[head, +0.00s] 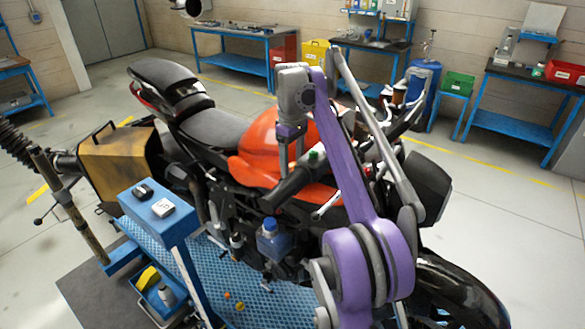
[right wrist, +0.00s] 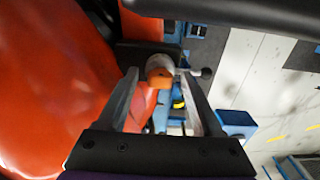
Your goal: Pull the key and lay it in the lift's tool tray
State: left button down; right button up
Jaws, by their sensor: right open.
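My right gripper (head: 290,163) points down over the orange tank of the motorcycle (head: 262,150), near the handlebar. In the right wrist view the right gripper (right wrist: 162,72) is open, its two fingers apart. A small orange block-shaped piece (right wrist: 159,74), which looks like the key's head, shows between the fingertips beside a pale round part. Nothing shows it gripped; whether a finger touches it I cannot tell. The key is not discernible in the head view. A blue tray (head: 152,309) with a yellow item and a bottle sits low at the left. My left gripper is not in view.
A blue stand (head: 147,205) with two small items on top is left of the motorcycle. The black handlebar grip (head: 292,185) lies close to my right gripper.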

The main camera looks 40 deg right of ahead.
aim_at(292, 164)
jog(key=shift+c, duration=0.3)
grip_shut()
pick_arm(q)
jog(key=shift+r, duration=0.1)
pick_arm(e)
jog(key=shift+r, duration=0.1)
dwell(1.1)
